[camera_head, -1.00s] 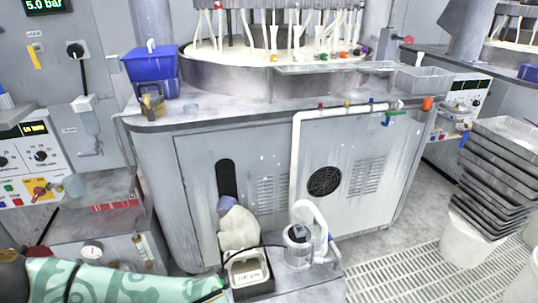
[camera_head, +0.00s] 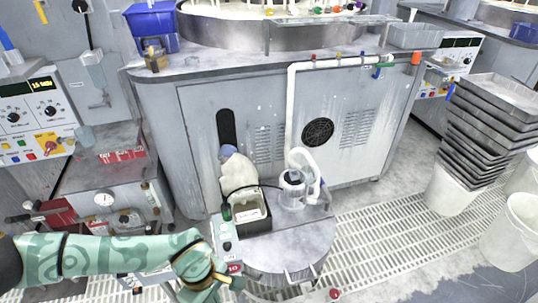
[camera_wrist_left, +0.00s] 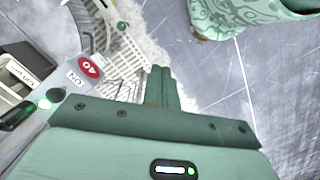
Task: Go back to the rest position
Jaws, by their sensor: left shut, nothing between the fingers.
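My left arm, in a green patterned cover, enters the head view from the left edge and runs to the lower middle. My left gripper (camera_head: 222,281) is at the bottom of that view, in front of the small grey cabinet. In the left wrist view its two green fingers (camera_wrist_left: 161,86) lie together, shut and empty, with floor beyond them. My right gripper is in neither view.
The small cabinet (camera_head: 285,247) carries a black bin (camera_head: 247,212) and a clear pump jar (camera_head: 292,190), close to my left gripper. Stacked trays (camera_head: 500,125) and white buckets (camera_head: 512,243) stand right. Grated floor (camera_head: 385,235) is clear.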

